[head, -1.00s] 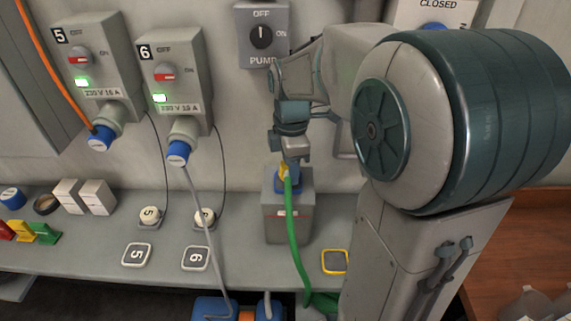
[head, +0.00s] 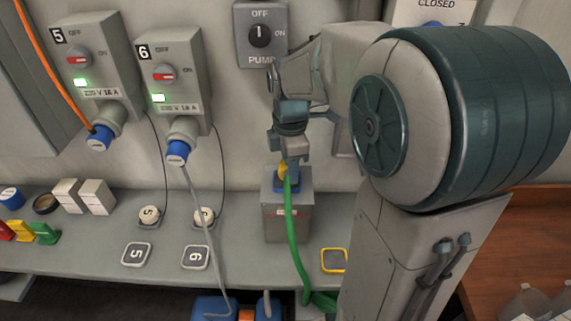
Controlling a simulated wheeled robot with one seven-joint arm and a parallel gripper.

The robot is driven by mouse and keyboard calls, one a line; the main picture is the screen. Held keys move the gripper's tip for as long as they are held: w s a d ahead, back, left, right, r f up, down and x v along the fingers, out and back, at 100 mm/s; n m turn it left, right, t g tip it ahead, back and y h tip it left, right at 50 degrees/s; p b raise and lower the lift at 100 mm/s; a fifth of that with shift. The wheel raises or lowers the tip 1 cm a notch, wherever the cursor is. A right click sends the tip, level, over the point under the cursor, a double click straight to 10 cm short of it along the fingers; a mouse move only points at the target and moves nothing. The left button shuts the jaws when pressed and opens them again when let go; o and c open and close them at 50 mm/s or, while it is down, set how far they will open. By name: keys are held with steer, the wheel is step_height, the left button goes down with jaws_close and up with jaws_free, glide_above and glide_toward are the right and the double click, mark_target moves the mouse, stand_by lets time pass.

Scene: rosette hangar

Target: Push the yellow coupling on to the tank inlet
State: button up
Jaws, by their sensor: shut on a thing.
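The yellow coupling (head: 283,170) is on the end of the green hose (head: 290,220). My gripper (head: 288,163) is shut on the coupling and points down over the tank. The grey tank (head: 286,218) is a box standing on the bench against the wall. The blue part at the tank's top (head: 295,184) shows just under the coupling, which is at or right above it. My fingers hide most of the coupling and the inlet, so I cannot tell whether it is seated.
The pump switch (head: 261,35) is on the wall above. Socket boxes 5 (head: 78,50) and 6 (head: 172,65) with blue plugs hang at left. A yellow-framed square (head: 334,261) lies right of the tank. White boxes (head: 83,196) and coloured blocks (head: 25,230) sit at far left.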

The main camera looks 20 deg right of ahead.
steer(key=shift+f, duration=0.55)
stand_by(0.8)
steer(key=o, duration=1)
steer(key=shift+r, duration=0.1)
step_height(320, 180, up, 14)
steer(key=shift+f, duration=0.15)
